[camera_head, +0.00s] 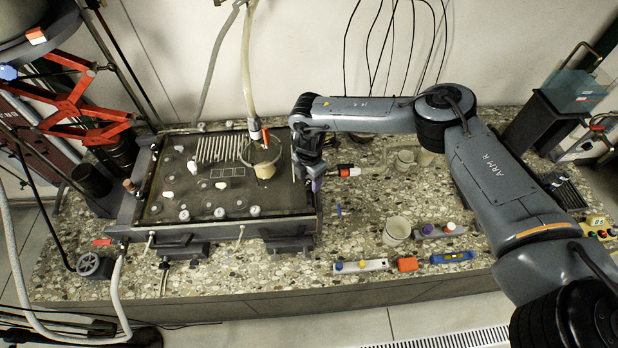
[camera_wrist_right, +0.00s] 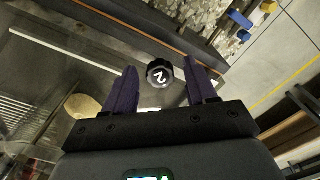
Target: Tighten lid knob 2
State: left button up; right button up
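Lid knob 2 is a black scalloped knob with a white "2", seen in the right wrist view (camera_wrist_right: 160,73) over a clear lid (camera_wrist_right: 50,58). My right gripper (camera_wrist_right: 162,88) is open, with its two dark purple fingers on either side of the knob. Gaps show between the knob and both fingers. In the head view my right gripper (camera_head: 314,182) is at the right edge of the seepage tank (camera_head: 140,188), and I cannot make out the knob there. My left gripper is not in view.
A hose with a red valve (camera_head: 265,138) hangs over the tank. A white beaker (camera_head: 396,230) stands right of the tank.

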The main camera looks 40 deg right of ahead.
jog(key=c, duration=0.9)
jog(key=shift+c, duration=0.2)
